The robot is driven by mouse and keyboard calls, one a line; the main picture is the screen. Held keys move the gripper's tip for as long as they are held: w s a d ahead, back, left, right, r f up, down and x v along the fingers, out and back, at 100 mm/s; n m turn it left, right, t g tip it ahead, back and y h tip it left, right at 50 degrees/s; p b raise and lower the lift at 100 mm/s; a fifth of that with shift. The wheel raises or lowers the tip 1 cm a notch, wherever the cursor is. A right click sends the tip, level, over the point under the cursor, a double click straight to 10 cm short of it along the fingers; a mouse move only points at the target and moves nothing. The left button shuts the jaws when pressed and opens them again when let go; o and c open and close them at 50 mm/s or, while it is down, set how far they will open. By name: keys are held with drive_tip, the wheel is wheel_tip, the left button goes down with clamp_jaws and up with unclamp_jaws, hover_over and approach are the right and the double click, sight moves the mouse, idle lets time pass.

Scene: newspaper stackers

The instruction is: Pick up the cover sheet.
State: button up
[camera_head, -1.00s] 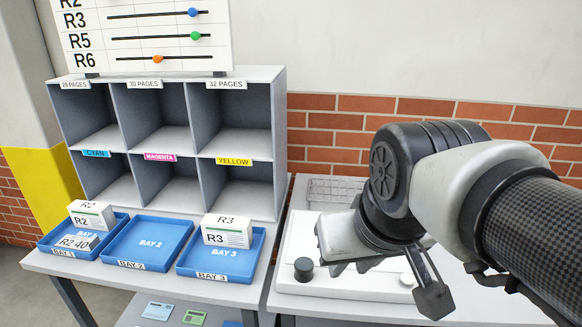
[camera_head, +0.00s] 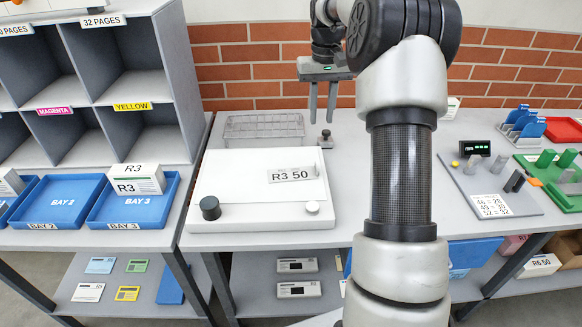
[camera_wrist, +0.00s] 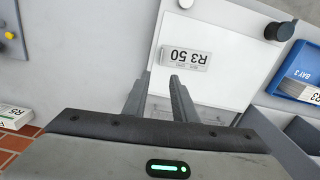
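A small white sheet printed "R3 50" (camera_head: 292,176), which looks like the cover sheet, lies on the right part of a white board (camera_head: 235,180). In the wrist view the sheet (camera_wrist: 185,60) appears upside down, beyond my fingertips. My gripper (camera_head: 321,118) points down, behind and above the sheet in the head view. Its two fingers are apart with nothing between them; the gap also shows in the wrist view (camera_wrist: 160,85). The gripper does not touch the sheet.
A black knob (camera_head: 210,208) and a white knob (camera_head: 312,207) stand on the board's front edge. A clear tray (camera_head: 262,128) and a small dark stamp-like piece (camera_head: 325,140) are behind it. Blue Bay 3 (camera_head: 160,200) is left; a grey panel (camera_head: 490,185) is right.

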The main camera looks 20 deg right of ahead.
hover_over(316, 165)
wheel_tip(316, 165, down, 11)
drive_tip(key=shift+s+d+f, duration=0.1)
drive_tip(key=shift+s+d, duration=0.05)
drive_tip(key=shift+w+f, duration=0.15)
drive_tip(key=shift+f, duration=1.35)
drive_tip(key=shift+w+f, duration=0.1)
drive_tip(key=shift+f, duration=1.4)
clamp_jaws()
